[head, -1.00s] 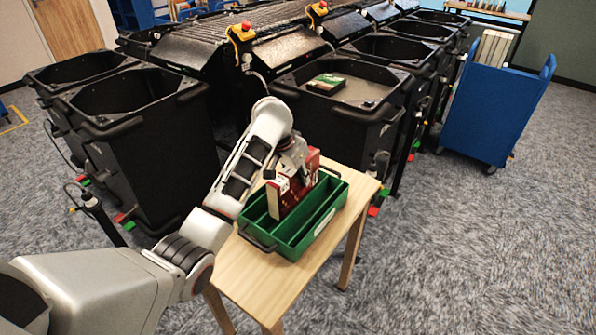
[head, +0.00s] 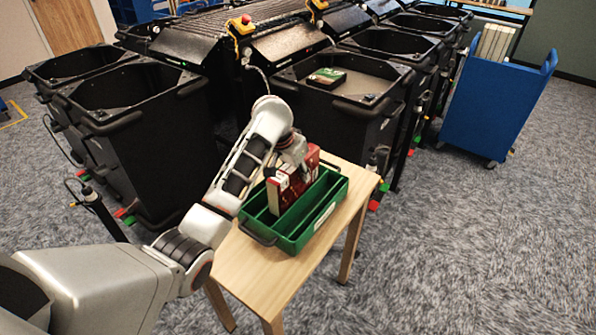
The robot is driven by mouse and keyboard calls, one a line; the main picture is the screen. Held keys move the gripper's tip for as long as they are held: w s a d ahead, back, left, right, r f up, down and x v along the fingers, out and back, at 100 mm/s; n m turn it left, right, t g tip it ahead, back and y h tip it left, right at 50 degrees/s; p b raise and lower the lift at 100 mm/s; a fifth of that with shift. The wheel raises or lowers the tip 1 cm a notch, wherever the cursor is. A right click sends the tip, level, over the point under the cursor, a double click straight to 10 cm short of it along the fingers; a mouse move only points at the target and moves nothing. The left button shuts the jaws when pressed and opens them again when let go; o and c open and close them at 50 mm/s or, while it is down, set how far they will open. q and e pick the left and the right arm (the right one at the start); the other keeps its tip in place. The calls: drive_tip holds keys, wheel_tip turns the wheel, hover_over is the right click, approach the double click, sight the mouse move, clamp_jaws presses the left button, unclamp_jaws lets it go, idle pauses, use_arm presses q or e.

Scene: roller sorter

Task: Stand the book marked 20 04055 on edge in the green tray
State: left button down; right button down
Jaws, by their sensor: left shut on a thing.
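A red book (head: 291,187) with a pale edge stands upright, on edge, in the green tray (head: 296,240). Its marking is too small to read. The tray sits on a small wooden table and has long compartments; the book is in the rear part, and its lower edge is hidden by the tray wall. My left gripper (head: 284,173) is shut on the red book, at its upper left side; the fingers are mostly hidden by the arm and book. My right gripper is not in view.
The wooden table (head: 265,283) has bare top in front of the tray. Black bins stand behind; one bin (head: 340,115) holds a green book (head: 326,77). Open carpet lies at right.

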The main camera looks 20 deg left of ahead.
use_arm(q)
drive_tip(key=shift+f, duration=0.3)
drive_tip(key=shift+f, duration=0.3)
idle(0.3)
drive_tip(key=c, duration=1.6)
unclamp_jaws()
drive_tip(key=shift+f, duration=0.1)
drive_tip(key=shift+s+r, duration=0.15)
drive_tip(key=shift+r, duration=0.25)
drive_tip(key=v, duration=1)
drive_tip(key=shift+r, duration=0.2)
drive_tip(key=shift+s+a+r, duration=0.1)
drive_tip(key=shift+s+r, duration=0.15)
drive_tip(key=shift+r, duration=0.2)
